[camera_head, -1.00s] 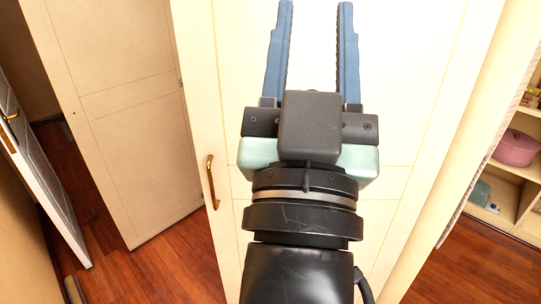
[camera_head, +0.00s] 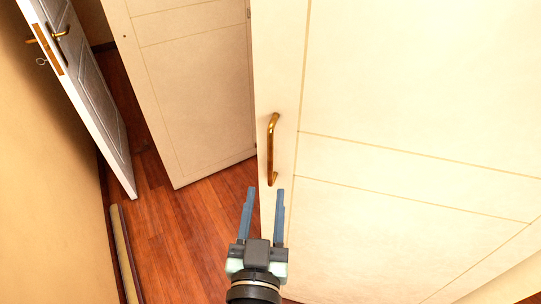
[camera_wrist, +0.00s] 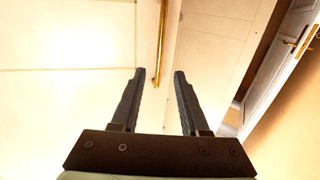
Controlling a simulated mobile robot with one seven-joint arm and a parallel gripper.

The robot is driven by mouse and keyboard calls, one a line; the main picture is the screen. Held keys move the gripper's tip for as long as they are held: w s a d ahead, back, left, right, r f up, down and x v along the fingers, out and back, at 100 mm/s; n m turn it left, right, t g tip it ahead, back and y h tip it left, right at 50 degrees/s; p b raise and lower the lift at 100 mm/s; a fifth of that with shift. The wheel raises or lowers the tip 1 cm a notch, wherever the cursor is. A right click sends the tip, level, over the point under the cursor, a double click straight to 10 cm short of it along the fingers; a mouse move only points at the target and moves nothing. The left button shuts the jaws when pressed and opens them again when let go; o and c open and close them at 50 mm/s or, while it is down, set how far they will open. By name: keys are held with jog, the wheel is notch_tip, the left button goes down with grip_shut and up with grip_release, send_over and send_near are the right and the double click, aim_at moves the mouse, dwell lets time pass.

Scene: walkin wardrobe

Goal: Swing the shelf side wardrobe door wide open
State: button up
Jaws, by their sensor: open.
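The cream wardrobe door (camera_head: 400,120) fills the right of the head view, with a brass bar handle (camera_head: 273,150) upright near its left edge. My gripper (camera_head: 264,190) is open and empty, with its blue fingers pointing up just below the handle in that view. In the wrist view the door (camera_wrist: 65,100) fills the left side and the handle (camera_wrist: 161,45) runs down from the top edge. It lies ahead of the open fingers (camera_wrist: 160,72), and I see no contact. Which part of the wardrobe has the shelves does not show now.
Another cream panel (camera_head: 195,90) stands to the left behind the door. A grey room door (camera_head: 90,95) with a brass handle stands ajar at the far left by a beige wall (camera_head: 40,180). A rolled item (camera_head: 126,250) lies by the wall. Wooden floor (camera_head: 185,230) is clear between.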

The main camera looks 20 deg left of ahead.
aim_at(270, 159)
jog(key=x, duration=1)
jog(key=shift+w+a+p, duration=0.1)
jog(key=shift+w+p, duration=0.15)
jog(key=shift+p, duration=0.05)
grip_shut()
dwell(1.0)
